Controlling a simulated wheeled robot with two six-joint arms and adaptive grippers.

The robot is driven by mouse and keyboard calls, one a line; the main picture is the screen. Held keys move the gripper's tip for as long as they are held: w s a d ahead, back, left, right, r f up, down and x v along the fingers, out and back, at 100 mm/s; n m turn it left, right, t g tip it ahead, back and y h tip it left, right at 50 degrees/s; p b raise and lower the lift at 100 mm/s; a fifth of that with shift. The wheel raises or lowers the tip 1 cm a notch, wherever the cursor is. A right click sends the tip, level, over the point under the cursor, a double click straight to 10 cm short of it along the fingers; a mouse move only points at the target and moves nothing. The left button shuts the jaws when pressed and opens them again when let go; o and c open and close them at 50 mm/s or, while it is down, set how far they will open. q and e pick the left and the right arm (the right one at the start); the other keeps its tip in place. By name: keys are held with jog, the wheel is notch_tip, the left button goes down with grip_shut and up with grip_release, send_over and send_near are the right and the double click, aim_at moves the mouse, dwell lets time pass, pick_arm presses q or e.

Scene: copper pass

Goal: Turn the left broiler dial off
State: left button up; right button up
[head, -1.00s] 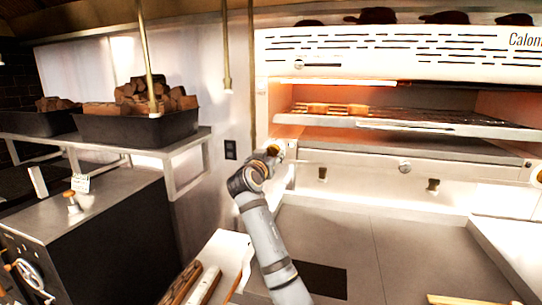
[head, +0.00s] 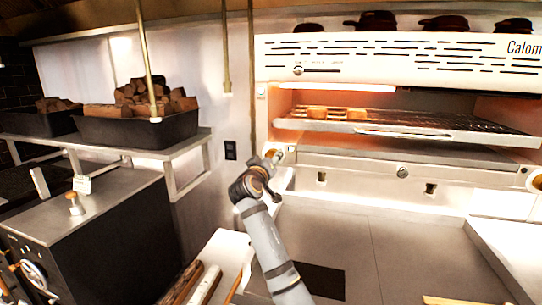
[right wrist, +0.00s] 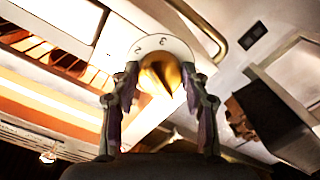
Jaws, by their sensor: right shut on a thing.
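The left broiler dial is a brass knob (right wrist: 160,76) on a round white plate with numbers, seen close up in the right wrist view. In the head view it sits at the left end of the broiler's lower front, mostly hidden by my gripper. My right gripper (head: 278,156) is shut on this knob, one finger on each side. The broiler (head: 400,50) is white, with an orange glow at the left of its opening. My left gripper is not in view.
A wire rack (head: 440,132) with several toasted pieces (head: 335,113) juts from the broiler. Another brass dial (head: 536,180) is at the far right. Black bins of wood (head: 140,130) stand on a shelf at left. The steel counter (head: 400,250) below is largely clear.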

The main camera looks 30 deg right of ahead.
jog(key=n+p, duration=0.1)
jog(key=n, duration=0.1)
jog(key=n+p, duration=0.1)
jog(key=shift+r+n, duration=0.2)
jog(key=shift+n, duration=0.2)
jog(key=n+p, duration=0.4)
jog(key=shift+r+n, duration=0.1)
jog(key=shift+n, duration=0.2)
jog(key=n+p, duration=0.7)
jog(key=n, duration=0.1)
jog(key=shift+r+p, duration=0.1)
jog(key=shift+p, duration=0.3)
jog(key=n+p, duration=0.2)
jog(key=n, duration=0.1)
jog(key=shift+n, duration=0.3)
jog(key=shift+f+n+p, duration=0.2)
jog(key=shift+n+p, duration=0.2)
jog(key=shift+n, duration=1.2)
jog(key=o, duration=1.2)
jog(key=shift+c, duration=0.2)
